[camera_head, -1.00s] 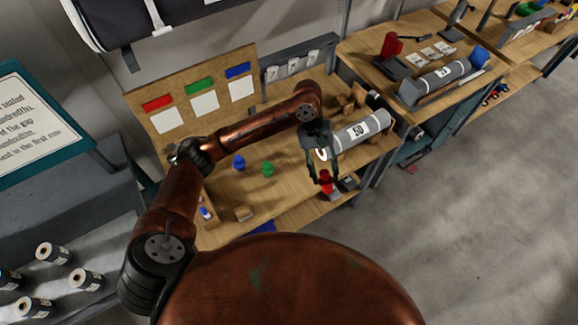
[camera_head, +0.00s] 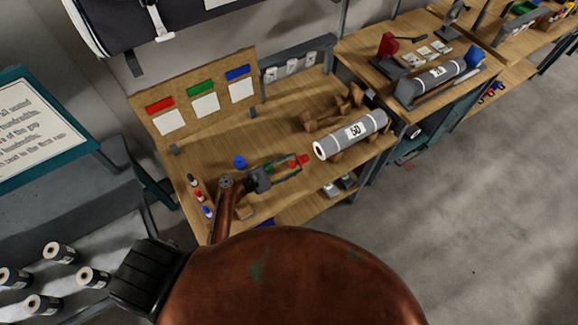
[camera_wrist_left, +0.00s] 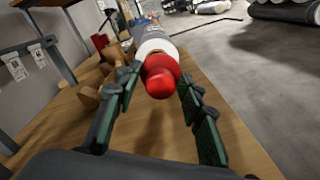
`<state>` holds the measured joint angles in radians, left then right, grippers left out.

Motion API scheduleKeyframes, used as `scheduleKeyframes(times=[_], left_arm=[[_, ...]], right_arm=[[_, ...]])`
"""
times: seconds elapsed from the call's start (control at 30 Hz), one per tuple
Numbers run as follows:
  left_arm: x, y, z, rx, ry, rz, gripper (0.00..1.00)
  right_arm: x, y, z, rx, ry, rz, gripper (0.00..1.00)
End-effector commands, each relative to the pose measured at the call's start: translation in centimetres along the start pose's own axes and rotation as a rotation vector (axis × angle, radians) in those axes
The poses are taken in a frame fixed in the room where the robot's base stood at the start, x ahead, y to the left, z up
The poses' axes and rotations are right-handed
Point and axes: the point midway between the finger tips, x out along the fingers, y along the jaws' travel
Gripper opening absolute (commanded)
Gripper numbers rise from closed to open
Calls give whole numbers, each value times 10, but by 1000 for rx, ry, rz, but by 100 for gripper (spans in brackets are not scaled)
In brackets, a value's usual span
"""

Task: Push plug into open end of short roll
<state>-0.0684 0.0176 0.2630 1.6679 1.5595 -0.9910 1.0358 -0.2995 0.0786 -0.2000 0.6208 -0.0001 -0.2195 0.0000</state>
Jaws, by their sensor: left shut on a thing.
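The short roll (camera_head: 350,134), grey with white bands and a "50" label, lies on wooden cradles on the bench. Its pale open end faces my left gripper. My left gripper (camera_head: 296,164) is shut on the red plug (camera_head: 303,160), just left of that end in the head view. In the left wrist view the red plug (camera_wrist_left: 160,75) sits between the green-padded fingers, in front of the roll's white end (camera_wrist_left: 156,47), covering part of it. I cannot tell whether plug and roll touch. My right gripper is not in view.
A blue plug (camera_head: 239,161) stands on the bench left of my gripper; a green one is mostly hidden behind the gripper. A board with coloured labels (camera_head: 200,88) stands behind. Another grey roll (camera_head: 440,80) lies on the bench at the right. Small bottles (camera_head: 200,197) stand at the left edge.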

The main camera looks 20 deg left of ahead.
Motion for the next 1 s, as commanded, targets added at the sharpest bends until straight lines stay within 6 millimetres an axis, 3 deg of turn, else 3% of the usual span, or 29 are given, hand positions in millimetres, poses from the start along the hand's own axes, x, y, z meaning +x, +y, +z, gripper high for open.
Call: scheduleKeyframes(times=[0.17,0.63,1.0], left_arm=[[-10,-6,-14,1,6,54,12],[-13,-6,-14,2,9,51,12],[13,-5,-14,2,6,52,12]], right_arm=[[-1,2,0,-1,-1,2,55],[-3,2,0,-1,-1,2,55],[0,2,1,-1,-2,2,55]])
